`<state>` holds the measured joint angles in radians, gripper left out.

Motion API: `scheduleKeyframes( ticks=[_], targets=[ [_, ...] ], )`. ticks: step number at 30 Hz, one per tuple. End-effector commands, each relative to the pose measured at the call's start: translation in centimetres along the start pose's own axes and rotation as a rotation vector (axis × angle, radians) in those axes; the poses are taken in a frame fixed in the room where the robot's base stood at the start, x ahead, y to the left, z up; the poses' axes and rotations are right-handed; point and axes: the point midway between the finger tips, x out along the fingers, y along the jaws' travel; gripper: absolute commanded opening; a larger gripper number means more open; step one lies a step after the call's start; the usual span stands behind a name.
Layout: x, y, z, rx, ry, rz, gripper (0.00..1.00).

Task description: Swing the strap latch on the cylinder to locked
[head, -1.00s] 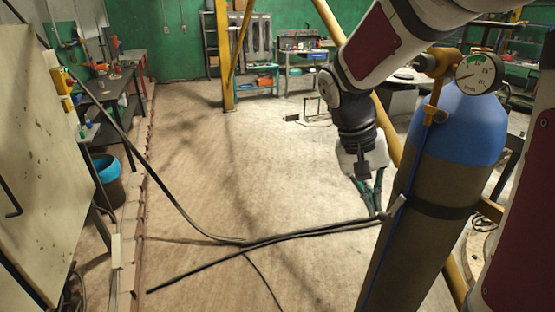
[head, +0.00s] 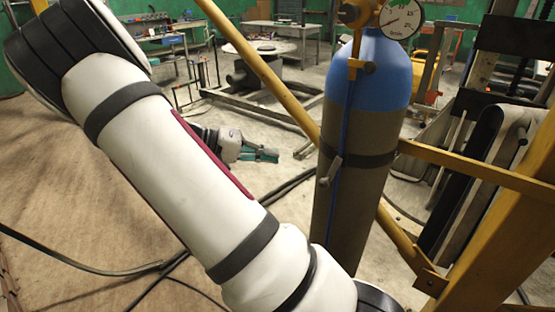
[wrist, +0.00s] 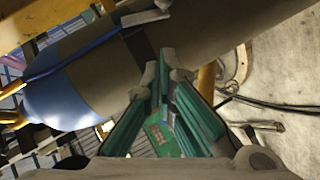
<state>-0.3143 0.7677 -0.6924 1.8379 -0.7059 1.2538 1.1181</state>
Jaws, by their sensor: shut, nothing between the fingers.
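The cylinder (head: 352,205) stands upright, with a blue top and a grey-brown body. A dark strap (head: 372,160) goes round it below the blue part. The small pale strap latch (head: 330,171) sits at the strap's left side, tilted, beside a thin blue hose. My gripper (head: 275,155) is left of the cylinder in the head view, shut and empty, apart from the latch. In the wrist view the gripper's tips (wrist: 160,68) point toward the cylinder (wrist: 195,30). The strap (wrist: 138,43) and a pale piece that looks like the latch (wrist: 146,17) lie beyond them.
A yellow frame bar (head: 465,172) crosses right of the cylinder, and a slanted yellow pole (head: 262,70) passes behind it. A gauge (head: 401,18) is on top. Dark cables (head: 285,188) lie on the floor. Open floor is at left.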

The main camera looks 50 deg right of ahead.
Motion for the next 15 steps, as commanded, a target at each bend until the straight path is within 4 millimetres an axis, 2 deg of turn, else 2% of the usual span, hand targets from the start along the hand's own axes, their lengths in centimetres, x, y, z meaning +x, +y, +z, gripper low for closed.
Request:
scheduleKeyframes(
  ticks=[13,15],
  targets=[
    [8.6,0.2,0.1,-0.003,-0.004,0.002,0.0],
    [9.4,0.2,1.0,-0.005,-0.004,0.001,0.0]
  ],
)
